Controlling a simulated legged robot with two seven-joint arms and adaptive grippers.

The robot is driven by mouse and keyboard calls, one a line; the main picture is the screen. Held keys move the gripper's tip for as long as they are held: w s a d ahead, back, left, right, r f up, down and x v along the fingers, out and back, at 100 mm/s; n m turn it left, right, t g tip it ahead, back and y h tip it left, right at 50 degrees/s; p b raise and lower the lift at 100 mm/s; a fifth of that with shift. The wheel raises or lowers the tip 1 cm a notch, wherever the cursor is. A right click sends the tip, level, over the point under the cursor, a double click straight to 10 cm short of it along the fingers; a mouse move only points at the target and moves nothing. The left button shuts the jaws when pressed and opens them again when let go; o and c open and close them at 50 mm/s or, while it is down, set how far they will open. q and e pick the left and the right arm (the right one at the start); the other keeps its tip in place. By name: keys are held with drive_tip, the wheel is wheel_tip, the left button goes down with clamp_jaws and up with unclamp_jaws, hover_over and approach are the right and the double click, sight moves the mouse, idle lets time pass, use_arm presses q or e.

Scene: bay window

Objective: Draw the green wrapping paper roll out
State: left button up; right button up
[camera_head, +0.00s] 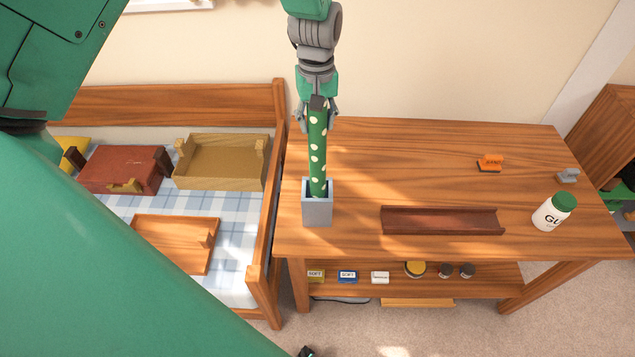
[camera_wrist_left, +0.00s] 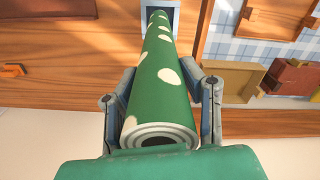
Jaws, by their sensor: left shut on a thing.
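The green wrapping paper roll (camera_head: 318,155) with cream dots stands upright, its lower end inside a grey-blue square holder (camera_head: 317,209) on the wooden table. My left gripper (camera_head: 318,108) is shut on the upper end of the roll from above. In the left wrist view the roll (camera_wrist_left: 160,80) runs away between the two fingers (camera_wrist_left: 162,98), its near end showing rolled layers, its far end in the holder (camera_wrist_left: 174,5). How deep the roll sits is hidden by the holder's walls. My right gripper is not in view.
On the table (camera_head: 430,160) are a dark brown trough (camera_head: 442,220), a glue bottle (camera_head: 553,212), an orange-handled item (camera_head: 490,163) and a grey item (camera_head: 568,176). A lower shelf (camera_head: 500,283) holds small boxes and jars. A bench with trays (camera_head: 220,162) stands left.

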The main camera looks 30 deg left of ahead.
use_arm(q)
drive_tip(key=shift+r, duration=1.65)
drive_tip(key=shift+f, duration=0.1)
